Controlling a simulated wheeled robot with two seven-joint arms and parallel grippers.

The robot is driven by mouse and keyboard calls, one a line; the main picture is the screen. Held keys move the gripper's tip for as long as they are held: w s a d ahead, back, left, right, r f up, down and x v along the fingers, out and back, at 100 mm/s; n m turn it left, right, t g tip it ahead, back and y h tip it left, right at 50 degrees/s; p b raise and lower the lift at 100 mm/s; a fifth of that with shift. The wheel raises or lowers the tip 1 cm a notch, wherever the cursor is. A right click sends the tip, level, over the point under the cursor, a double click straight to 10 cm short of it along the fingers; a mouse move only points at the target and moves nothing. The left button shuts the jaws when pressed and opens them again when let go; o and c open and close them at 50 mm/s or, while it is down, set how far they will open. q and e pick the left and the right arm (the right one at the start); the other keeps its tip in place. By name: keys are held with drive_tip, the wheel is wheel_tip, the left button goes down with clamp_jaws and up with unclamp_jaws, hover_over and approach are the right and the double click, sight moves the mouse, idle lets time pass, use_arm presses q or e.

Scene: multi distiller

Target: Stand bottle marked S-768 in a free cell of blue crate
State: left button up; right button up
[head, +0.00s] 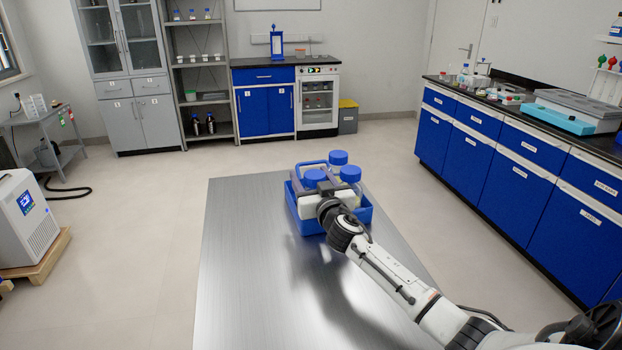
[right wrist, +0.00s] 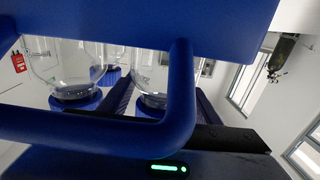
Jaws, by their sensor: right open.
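The blue crate (head: 364,216) stands on the metal table. Three bottles with blue caps show in or at it: one at the back (head: 338,158), one at the right (head: 350,174), and one at the left (head: 314,177) beside my gripper. No marking such as S-768 is readable. My right gripper (head: 318,184) is open at the crate's near left side, covering part of it. In the right wrist view, which looks upside down, a blue handle bar (right wrist: 182,90) crosses close in front, with clear bottles (right wrist: 65,65) behind it. Free cells are hidden. My left gripper is out of view.
The metal table (head: 245,260) is bare left of and in front of the crate. My right arm reaches across its right side. Blue counters (head: 500,165) run along the right wall. Shelves and cabinets (head: 140,90) stand at the back.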

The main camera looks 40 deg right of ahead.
drive_tip(key=v, duration=1.2)
